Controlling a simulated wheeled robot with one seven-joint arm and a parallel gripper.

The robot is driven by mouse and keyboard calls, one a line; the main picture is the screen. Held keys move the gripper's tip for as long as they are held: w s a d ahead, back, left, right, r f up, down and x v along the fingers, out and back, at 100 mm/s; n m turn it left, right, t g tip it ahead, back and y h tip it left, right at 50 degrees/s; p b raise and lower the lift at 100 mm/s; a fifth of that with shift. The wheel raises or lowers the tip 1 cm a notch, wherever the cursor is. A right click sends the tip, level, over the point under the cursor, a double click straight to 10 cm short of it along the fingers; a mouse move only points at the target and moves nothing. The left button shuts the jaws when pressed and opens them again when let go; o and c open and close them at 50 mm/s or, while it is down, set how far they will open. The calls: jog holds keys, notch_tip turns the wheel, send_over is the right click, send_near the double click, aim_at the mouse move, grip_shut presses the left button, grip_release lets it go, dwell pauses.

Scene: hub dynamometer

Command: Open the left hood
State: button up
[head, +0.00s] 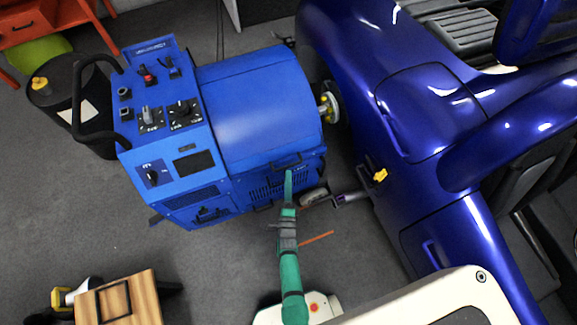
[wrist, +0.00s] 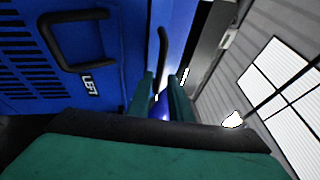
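The blue dynamometer cabinet (head: 255,95) stands in the middle of the head view with its rounded hood facing up. A black handle (head: 288,160) sits at the hood's lower edge, near a small white label. In the wrist view a black U-shaped handle (wrist: 68,62) with a "LEFT" label (wrist: 90,85) below it is on the blue panel, left of my fingers. My gripper (head: 289,172) is at the cabinet's lower right edge. In the wrist view its fingers (wrist: 164,92) stand apart, with a gap between them. Another black bar (wrist: 163,50) shows just beyond the fingertips; contact is unclear.
A glossy blue vehicle body (head: 420,110) stands close on the right, with a hub shaft (head: 327,108) between. A yellow-tipped part (head: 380,175) sits low by the vehicle. A wooden-topped stool (head: 120,300) is at lower left. Grey floor (head: 200,265) is clear left of my arm.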

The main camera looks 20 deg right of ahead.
aim_at(288, 166)
jog(key=shift+x, duration=2.7)
jog(key=shift+c, duration=0.4)
grip_shut()
